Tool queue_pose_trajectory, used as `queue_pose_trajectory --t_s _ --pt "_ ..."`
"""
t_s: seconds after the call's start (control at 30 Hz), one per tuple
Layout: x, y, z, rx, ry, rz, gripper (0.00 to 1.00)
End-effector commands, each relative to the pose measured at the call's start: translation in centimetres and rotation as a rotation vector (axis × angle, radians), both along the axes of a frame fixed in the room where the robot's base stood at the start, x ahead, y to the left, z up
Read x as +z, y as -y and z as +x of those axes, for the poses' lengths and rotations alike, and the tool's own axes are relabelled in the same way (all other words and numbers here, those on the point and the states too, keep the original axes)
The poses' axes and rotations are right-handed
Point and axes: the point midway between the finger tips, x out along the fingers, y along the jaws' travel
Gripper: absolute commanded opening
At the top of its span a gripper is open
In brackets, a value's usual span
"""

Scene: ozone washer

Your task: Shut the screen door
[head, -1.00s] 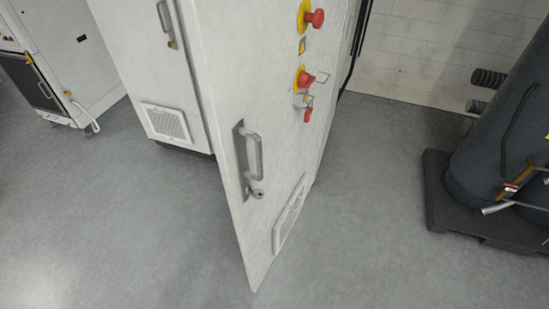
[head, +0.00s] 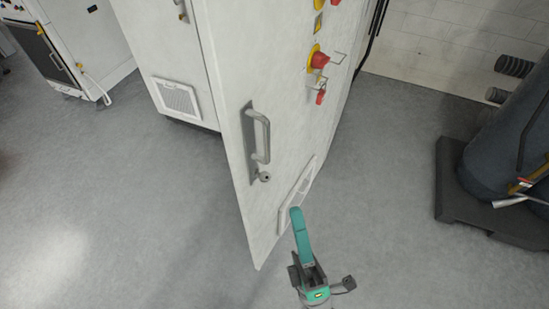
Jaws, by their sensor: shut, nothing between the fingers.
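The white screen door (head: 285,125) stands open, its free edge swung out toward me from the white cabinet. It carries a grey handle (head: 259,137) with a keyhole below it, red knobs higher up and a vent grille (head: 298,196) low down. My gripper (head: 297,214) shows at the lower middle of the head view, with teal fingers pressed together and nothing between them. In the picture it overlaps the door's lower right part, just below the grille. I cannot tell whether it touches the door.
The white cabinet (head: 160,50) stands behind the door, with a vent at its base. Another white machine (head: 85,45) is at the far left. Dark cylinders on a black pallet (head: 455,205) stand at the right. The grey floor in front is clear.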

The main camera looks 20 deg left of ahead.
Motion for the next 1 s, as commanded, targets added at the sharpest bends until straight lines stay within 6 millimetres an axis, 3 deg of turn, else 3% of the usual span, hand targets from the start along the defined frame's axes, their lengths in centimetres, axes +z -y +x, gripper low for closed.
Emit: queue_pose_trajectory --t_s 0.13,0.37,0.7,1.0 --pt "1.1 -1.2 2.0 -0.028 0.206 -0.236 0.0" --pt "0.8 -1.9 5.2 -0.057 0.488 -0.607 0.0" --pt "-0.7 1.2 10.5 -0.052 0.785 -1.096 0.0" --pt "-1.2 2.8 12.1 -0.03 0.856 -1.243 0.0"
